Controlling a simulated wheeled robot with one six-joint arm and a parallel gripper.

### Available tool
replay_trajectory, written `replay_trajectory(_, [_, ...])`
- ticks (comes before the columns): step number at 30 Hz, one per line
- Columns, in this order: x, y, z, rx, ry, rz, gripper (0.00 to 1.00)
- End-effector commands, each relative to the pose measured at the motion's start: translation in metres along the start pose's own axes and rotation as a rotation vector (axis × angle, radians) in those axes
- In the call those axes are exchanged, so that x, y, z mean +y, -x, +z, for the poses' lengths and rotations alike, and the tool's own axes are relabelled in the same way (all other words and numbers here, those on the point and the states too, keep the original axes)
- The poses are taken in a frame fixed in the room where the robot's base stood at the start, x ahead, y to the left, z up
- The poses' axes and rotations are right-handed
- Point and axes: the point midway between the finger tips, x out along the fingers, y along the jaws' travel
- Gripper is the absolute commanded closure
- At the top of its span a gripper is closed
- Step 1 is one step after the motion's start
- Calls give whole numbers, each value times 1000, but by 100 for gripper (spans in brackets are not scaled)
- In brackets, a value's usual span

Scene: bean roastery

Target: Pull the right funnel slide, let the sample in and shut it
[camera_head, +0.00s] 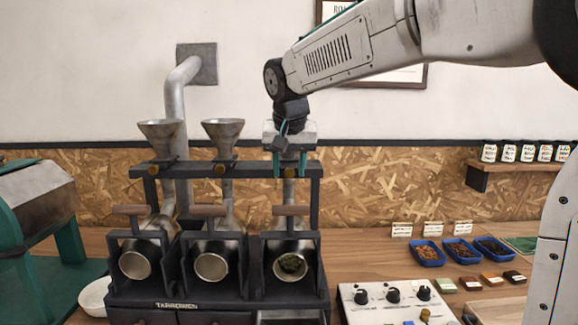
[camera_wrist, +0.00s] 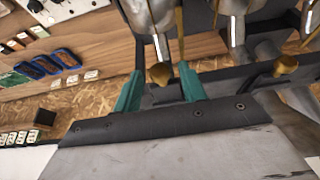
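A dark rack (camera_head: 245,170) holds three metal funnels. The left funnel (camera_head: 160,131) and middle funnel (camera_head: 223,131) show clearly; my gripper largely hides the right one. Brass slide knobs sit below the funnels, such as the middle knob (camera_head: 219,169). My gripper (camera_head: 290,172) points down at the right funnel's place, teal fingers apart. In the wrist view a brass knob (camera_wrist: 160,73) shows between the open fingertips (camera_wrist: 160,72), with gaps at both sides; I cannot tell its depth. The right cylinder (camera_head: 277,262) below holds dark greenish material.
The left cylinder (camera_head: 135,264) and middle cylinder (camera_head: 211,267) look empty. Wooden handles stand above the cylinders. A control box (camera_head: 385,304) with black knobs stands right of the rack. Blue trays (camera_head: 427,253) and small sample blocks lie farther right. A white bowl (camera_head: 95,297) is at the left.

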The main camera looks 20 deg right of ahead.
Motion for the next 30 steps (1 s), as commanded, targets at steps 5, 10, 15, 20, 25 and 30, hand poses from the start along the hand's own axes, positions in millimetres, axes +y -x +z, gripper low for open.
replay_trajectory(5, [0, 0, 0, 0, 0, 0, 56])
replay_trajectory(10, [0, 3, 0, 1, 0, 0, 56])
replay_trajectory(15, [0, 28, -1, 3, 0, -1, 56])
replay_trajectory(20, [0, 55, 0, 2, 0, -1, 56])
replay_trajectory(25, [0, 74, 0, 1, 0, -1, 56])
replay_trajectory(30, [0, 78, 0, 0, 0, 0, 56])
